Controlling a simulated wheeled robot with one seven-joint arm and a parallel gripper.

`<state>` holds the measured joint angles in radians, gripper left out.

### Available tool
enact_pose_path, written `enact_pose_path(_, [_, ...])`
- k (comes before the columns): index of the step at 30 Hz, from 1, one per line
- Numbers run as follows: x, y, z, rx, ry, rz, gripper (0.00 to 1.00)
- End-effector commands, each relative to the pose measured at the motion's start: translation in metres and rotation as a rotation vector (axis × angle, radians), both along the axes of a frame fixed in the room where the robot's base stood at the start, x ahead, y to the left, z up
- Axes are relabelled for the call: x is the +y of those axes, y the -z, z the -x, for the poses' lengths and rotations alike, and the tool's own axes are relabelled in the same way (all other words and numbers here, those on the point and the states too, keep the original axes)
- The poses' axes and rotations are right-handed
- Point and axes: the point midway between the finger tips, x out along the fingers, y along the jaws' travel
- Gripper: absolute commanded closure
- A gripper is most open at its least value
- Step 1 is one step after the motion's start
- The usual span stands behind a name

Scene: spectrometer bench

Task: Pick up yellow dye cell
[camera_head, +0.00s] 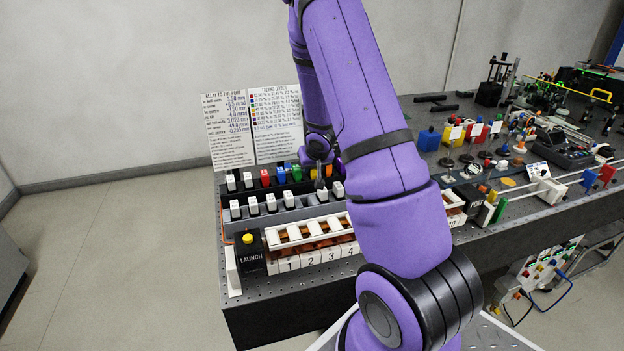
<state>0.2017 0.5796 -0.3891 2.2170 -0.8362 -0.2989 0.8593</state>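A row of small coloured dye cells stands in the back rack behind the white-capped ones: a red cell (265,177), a blue cell (281,175), a green cell (297,172) and an orange cell (329,170). I cannot clearly make out a yellow cell; the spot between the green and orange cells is covered by my gripper (319,178). My gripper points down over this part of the rack. Its fingertips are small and dark here, and I cannot tell whether they are apart or closed on something.
A box with a yellow launch button (248,239) and a numbered white-slotted rail (300,262) stand nearer. Two printed cards (275,124) rise behind. Coloured blocks and optics crowd the bench's right side. My arm hides the middle.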

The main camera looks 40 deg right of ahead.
Motion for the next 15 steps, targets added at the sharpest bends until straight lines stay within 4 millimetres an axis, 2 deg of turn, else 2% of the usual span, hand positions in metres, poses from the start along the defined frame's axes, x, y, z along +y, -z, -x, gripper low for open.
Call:
enact_pose_path(9, [-0.0013,0.0027,-0.0017,-0.001,0.001,0.001,0.64])
enact_pose_path(14, [-0.0012,0.0026,-0.0017,-0.001,0.000,0.000,1.00])
enact_pose_path(15, [-0.0012,0.0026,-0.0017,-0.001,0.000,0.000,1.00])
